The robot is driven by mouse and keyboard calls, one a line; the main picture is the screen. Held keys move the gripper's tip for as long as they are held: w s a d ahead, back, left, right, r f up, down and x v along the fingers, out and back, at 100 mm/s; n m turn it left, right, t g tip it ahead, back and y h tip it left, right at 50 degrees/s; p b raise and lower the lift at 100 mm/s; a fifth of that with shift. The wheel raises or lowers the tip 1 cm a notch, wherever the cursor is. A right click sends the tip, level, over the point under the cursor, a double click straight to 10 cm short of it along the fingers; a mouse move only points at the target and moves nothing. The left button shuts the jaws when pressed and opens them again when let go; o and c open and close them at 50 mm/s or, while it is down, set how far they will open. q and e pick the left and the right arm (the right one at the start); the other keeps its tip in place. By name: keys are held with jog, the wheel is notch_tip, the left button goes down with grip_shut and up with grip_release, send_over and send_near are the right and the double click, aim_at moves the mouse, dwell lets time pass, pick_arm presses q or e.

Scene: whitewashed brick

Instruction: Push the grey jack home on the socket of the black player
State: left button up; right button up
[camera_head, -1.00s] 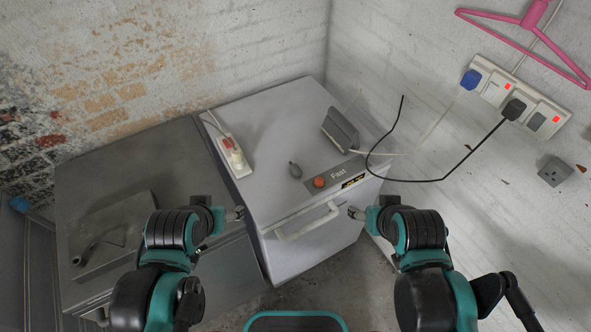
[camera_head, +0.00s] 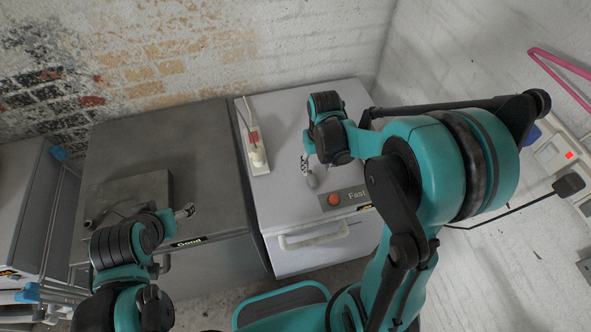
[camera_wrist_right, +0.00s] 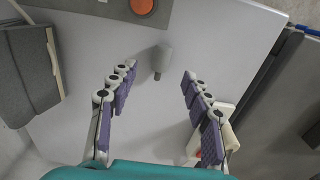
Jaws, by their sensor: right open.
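A small grey bulb-shaped piece, which looks like the grey jack (camera_head: 312,180), lies on the light grey cabinet top. In the right wrist view the jack (camera_wrist_right: 162,60) lies just beyond and between the fingertips, untouched. My right gripper (camera_wrist_right: 158,78) is open and empty above the cabinet; in the head view its fingers (camera_head: 305,165) point down beside the jack. A dark grey box-like device (camera_wrist_right: 30,75), possibly the black player, stands at the left of the wrist view; my right arm hides it in the head view. No socket is discernible. My left gripper (camera_head: 185,211) hovers over the darker cabinet.
A white power strip (camera_head: 257,150) lies at the cabinet's left edge, close to my right fingers in the wrist view. A red button (camera_head: 334,199) is on the front panel. A flat dark box (camera_head: 155,187) sits on the darker cabinet (camera_head: 200,130).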

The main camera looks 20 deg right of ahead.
aim_at(314, 179)
jog(key=shift+w+a+f, duration=0.15)
jog(key=shift+w+f, duration=0.1)
jog(key=shift+f, duration=0.15)
jog(key=shift+a+f+b, duration=0.1)
jog(key=shift+f+b, duration=0.3)
jog(key=shift+f, duration=0.55)
jog(key=f, duration=0.2)
jog(key=f+b, duration=0.2)
jog(key=f, duration=0.1)
jog(key=shift+w+f, duration=0.25)
jog(key=shift+f, duration=0.1)
jog(key=shift+r, duration=0.1)
grip_shut()
